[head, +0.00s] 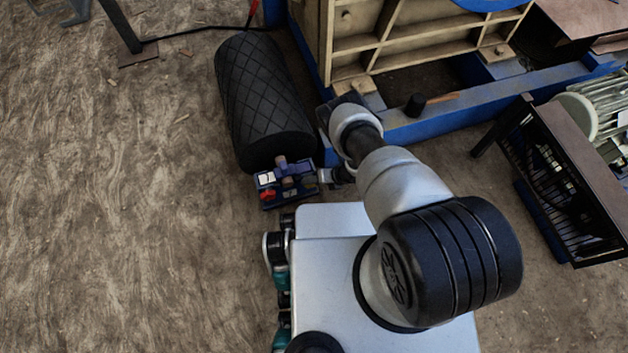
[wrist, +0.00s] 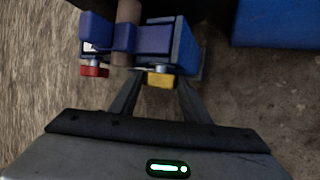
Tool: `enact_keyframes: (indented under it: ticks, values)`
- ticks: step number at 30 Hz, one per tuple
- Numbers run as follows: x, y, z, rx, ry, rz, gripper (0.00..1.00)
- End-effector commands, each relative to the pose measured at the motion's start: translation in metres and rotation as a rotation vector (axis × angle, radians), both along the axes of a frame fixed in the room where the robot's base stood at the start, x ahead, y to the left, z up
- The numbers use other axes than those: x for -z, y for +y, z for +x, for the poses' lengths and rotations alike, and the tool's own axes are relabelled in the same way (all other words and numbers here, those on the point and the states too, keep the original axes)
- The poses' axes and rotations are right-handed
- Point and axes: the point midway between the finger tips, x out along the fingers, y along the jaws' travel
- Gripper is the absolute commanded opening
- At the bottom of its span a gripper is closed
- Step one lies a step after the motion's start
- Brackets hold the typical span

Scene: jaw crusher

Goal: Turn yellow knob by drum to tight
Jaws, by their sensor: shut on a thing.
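The yellow knob (wrist: 160,80) is on the near side of a small blue fixture (wrist: 154,42) in the wrist view. My gripper (wrist: 162,86) has one finger on each side of the knob and is shut on it; the fingertips are partly hidden. In the head view my gripper (head: 328,176) reaches the right side of the blue fixture (head: 284,185). The fixture stands at the near end of the black drum (head: 262,100), which has a diamond pattern. I cannot read the knob's angle.
A red knob (wrist: 94,71) is on the same fixture, left of the yellow one. A brown post (wrist: 127,20) rises beside it. The blue crusher frame (head: 430,118) lies behind my arm. A dark guard (head: 560,190) stands right. Open floor (head: 110,220) lies left.

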Motion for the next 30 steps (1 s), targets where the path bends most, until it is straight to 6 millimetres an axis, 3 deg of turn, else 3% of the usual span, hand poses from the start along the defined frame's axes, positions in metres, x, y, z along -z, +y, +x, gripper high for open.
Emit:
enact_keyframes:
  ticks: [14,15,18,30]
  values:
    - [0.0005,-0.0003,-0.0002,0.000,0.005,0.019,0.21]
    - [0.0005,-0.0003,-0.0002,0.000,0.005,0.019,0.46]
    - [0.0006,-0.0002,-0.0002,0.000,0.005,0.019,0.62]
    - [-0.0075,-0.0046,-0.0017,0.001,0.006,0.018,0.62]
